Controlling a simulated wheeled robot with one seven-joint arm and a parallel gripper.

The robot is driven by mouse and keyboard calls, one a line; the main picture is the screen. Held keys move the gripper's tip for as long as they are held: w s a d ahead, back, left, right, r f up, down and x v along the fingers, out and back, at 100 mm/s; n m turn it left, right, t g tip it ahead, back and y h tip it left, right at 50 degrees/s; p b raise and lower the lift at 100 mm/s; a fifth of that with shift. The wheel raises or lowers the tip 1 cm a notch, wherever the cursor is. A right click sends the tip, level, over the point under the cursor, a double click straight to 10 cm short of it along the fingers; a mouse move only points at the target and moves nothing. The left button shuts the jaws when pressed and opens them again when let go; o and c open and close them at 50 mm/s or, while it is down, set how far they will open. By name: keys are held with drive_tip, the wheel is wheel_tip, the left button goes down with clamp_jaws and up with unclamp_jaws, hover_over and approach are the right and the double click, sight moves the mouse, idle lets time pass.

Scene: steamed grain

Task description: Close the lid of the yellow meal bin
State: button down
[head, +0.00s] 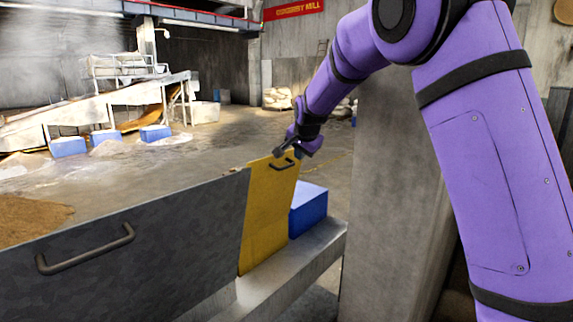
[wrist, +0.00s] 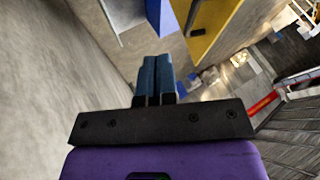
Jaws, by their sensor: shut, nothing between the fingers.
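The yellow lid (head: 265,215) of the meal bin stands steeply upright in the middle of the head view, with a dark bar handle (head: 283,165) near its top edge. My gripper (head: 281,151) is at the top edge of this lid, just above the handle in the picture; I cannot tell whether it touches. In the wrist view the two fingers (wrist: 156,75) are together and empty. The yellow lid (wrist: 207,28) and its handle (wrist: 194,16) show there beyond the fingertips, apart from them. The inside of the yellow bin is hidden.
A grey panel (head: 130,250) with a bar handle stands upright left of the yellow lid. A blue box (head: 308,208) sits right of it on a concrete ledge (head: 300,262). A concrete pillar (head: 395,180) rises close on the right. Open floor lies behind.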

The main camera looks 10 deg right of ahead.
sight(287, 167)
drive_tip(key=shift+w+a+f, duration=0.3)
drive_tip(key=shift+w+f, duration=0.95)
drive_tip(key=shift+w, duration=0.35)
drive_tip(key=shift+w+a+f, duration=0.3)
drive_tip(key=shift+w+f, duration=1)
drive_tip(key=shift+w, duration=0.3)
drive_tip(key=shift+w+a+f, duration=0.3)
drive_tip(key=shift+w+f, duration=0.95)
drive_tip(key=shift+w, duration=0.35)
drive_tip(key=shift+a, duration=0.1)
